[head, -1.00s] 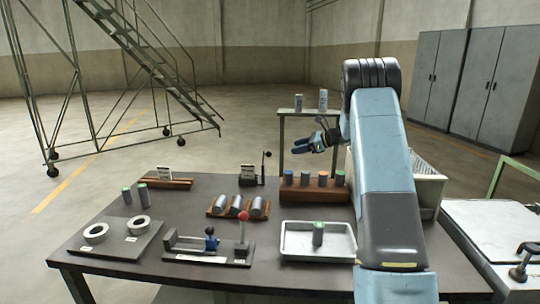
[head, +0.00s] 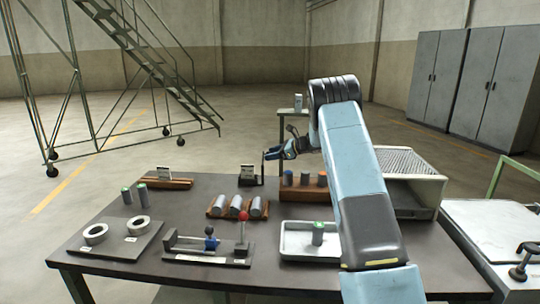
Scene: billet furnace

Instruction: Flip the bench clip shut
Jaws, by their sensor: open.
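A small black device (head: 247,181) with a pale label card stands at the back middle of the table; it looks like the bench clip. Its thin lever (head: 263,170) stands upright at its right side, so it appears open. My gripper (head: 271,154) is open, its blue fingers pointing left at the height of the lever's top. The lever's knob is hidden behind or between the fingers; I cannot tell whether they touch. A second fixture (head: 208,252), with a red-knobbed upright lever (head: 243,230) and a blue part, sits at the front middle.
A wooden block with several billets (head: 305,194) stands right of the clip. A rack with three billets (head: 217,213), a white tray (head: 300,255) with one billet, and a plate with two rings (head: 118,256) lie nearer. A small shelf (head: 291,112) stands behind.

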